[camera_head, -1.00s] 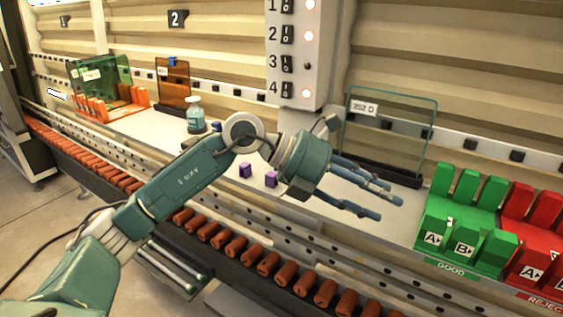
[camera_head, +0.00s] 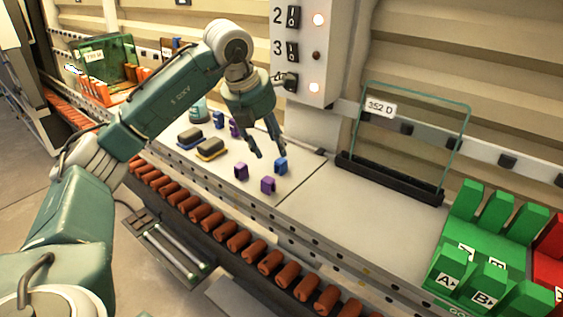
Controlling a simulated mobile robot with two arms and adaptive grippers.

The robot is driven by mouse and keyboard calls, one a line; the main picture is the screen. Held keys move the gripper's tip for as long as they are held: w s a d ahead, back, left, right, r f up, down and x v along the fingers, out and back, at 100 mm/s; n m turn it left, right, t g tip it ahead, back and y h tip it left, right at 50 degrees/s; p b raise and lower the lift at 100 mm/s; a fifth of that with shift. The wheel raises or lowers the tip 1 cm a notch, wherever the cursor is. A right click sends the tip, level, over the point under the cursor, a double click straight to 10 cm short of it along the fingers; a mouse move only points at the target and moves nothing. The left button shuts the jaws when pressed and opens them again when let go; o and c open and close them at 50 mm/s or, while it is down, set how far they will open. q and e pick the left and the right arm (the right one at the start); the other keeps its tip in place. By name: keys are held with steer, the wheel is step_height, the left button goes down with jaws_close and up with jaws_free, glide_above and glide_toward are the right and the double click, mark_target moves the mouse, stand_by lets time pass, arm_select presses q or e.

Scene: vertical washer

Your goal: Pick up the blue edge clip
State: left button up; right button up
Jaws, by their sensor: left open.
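A small blue edge clip (camera_head: 281,166) stands on the pale work surface, just right of and below my fingertips. A second blue clip (camera_head: 218,119) stands farther back to the left, next to a purple clip. My left gripper (camera_head: 269,155) points down, open and empty, with its fingers spread. The right fingertip overlaps or nearly overlaps the nearer blue clip's top in the picture; I cannot tell whether they touch. My right gripper is not in view.
Purple clips (camera_head: 267,185) and (camera_head: 240,171) stand close in front. Two sponge-like blocks (camera_head: 211,148) lie left. A glass pane labelled 352 D (camera_head: 405,135) stands in a dark holder at right. Green racks (camera_head: 495,250) are at far right. The surface between is clear.

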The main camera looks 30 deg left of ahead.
mark_target(279, 161)
arm_select(q)
steer(key=shift+w+f+p, duration=0.25)
steer(key=shift+f+p, duration=0.05)
steer(key=shift+f, duration=0.3)
steer(key=p+x, duration=0.2)
steer(key=x, duration=0.3)
steer(key=shift+d, duration=0.15)
steer(key=shift+w, duration=0.1)
steer(key=c, duration=0.7)
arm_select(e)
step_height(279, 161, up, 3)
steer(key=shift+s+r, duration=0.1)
